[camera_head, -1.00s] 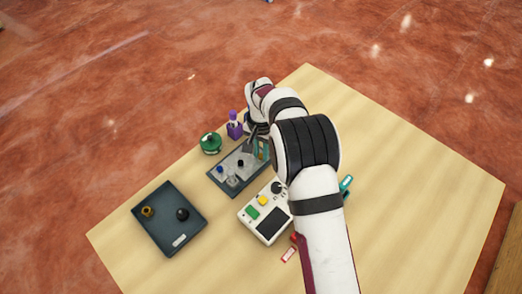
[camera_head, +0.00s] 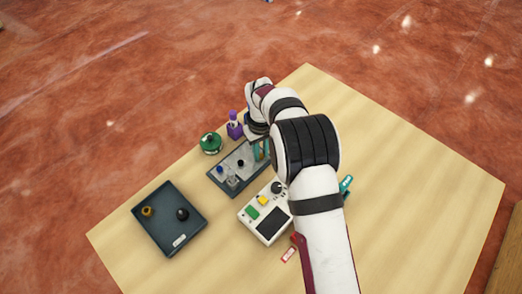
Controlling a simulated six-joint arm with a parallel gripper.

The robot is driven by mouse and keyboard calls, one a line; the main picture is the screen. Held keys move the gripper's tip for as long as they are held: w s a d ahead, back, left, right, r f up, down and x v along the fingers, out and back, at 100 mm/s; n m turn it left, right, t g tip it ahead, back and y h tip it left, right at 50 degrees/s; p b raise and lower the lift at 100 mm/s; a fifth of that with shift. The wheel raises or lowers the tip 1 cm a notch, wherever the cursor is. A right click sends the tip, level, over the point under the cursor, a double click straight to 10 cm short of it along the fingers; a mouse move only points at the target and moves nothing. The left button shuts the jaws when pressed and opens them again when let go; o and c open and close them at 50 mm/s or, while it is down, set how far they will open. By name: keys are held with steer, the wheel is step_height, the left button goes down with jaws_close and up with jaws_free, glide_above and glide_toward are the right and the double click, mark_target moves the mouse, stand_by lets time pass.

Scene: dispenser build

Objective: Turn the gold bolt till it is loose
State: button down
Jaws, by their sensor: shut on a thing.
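My gripper (camera_head: 257,133) points down at the right end of a dark plate (camera_head: 213,181) with grey fittings on it. It is shut on the gold bolt, which is mostly hidden by the jaws and wrist. A teal upright part (camera_head: 256,152) with a gold-brown strip (camera_head: 264,149) shows just below the gripper. The view is too small to tell how far the bolt sits in its seat.
A dark tray (camera_head: 172,239) with a gold piece (camera_head: 147,211) and a black knob (camera_head: 182,214) is at left. A white device (camera_head: 252,224) stands in front. A green round jar (camera_head: 211,142) and purple bottle (camera_head: 235,128) stand behind. The table's right side is clear.

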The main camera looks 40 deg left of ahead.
mark_target(261, 156)
steer(key=shift+n, duration=1.5)
steer(key=c, duration=0.8)
jaws_free()
steer(key=shift+r, duration=0.1)
step_height(261, 156, up, 16)
steer(key=shift+f, duration=0.15)
